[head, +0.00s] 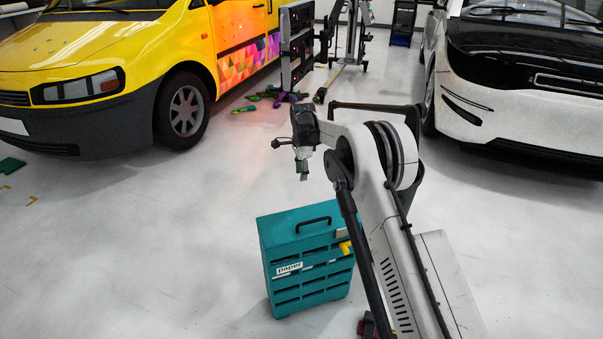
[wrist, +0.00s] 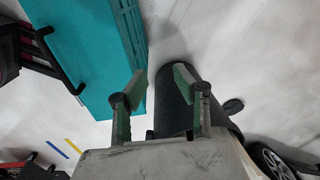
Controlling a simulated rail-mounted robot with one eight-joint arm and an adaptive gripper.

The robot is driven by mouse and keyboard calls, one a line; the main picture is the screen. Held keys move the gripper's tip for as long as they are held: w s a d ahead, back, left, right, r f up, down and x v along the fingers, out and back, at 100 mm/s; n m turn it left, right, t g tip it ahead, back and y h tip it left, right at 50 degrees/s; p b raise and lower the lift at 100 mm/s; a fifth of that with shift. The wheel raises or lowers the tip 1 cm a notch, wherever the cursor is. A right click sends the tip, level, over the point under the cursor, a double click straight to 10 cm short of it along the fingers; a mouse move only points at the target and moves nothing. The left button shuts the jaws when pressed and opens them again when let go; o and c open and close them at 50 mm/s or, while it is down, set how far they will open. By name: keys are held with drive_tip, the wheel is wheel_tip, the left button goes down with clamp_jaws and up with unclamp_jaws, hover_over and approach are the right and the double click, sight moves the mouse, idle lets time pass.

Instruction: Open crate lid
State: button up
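The teal crate (head: 283,257) stands upright on the floor in front of my arm, with slatted sides and a "paper" label. Its flat lid (head: 280,225) is closed and carries a black handle (head: 313,223). A yellow part (head: 346,247) shows at its right side, partly hidden by my arm. My gripper (head: 303,174) is above and behind the crate's top, apart from it, pointing down. In the wrist view the gripper (wrist: 160,80) is open and empty. The lid (wrist: 95,75) and the handle (wrist: 58,62) lie to its upper left there.
A yellow van (head: 75,60) stands at left and a white and black car (head: 510,80) at right. A wheeled stand (head: 298,50) is at the back, with colourful items at its base. In the wrist view a dark rounded shape (wrist: 172,105) lies behind the fingers. Floor left of the crate is clear.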

wheel_tip(320, 180, up, 12)
drive_tip(key=shift+s, duration=0.35)
drive_tip(key=shift+d, duration=0.1)
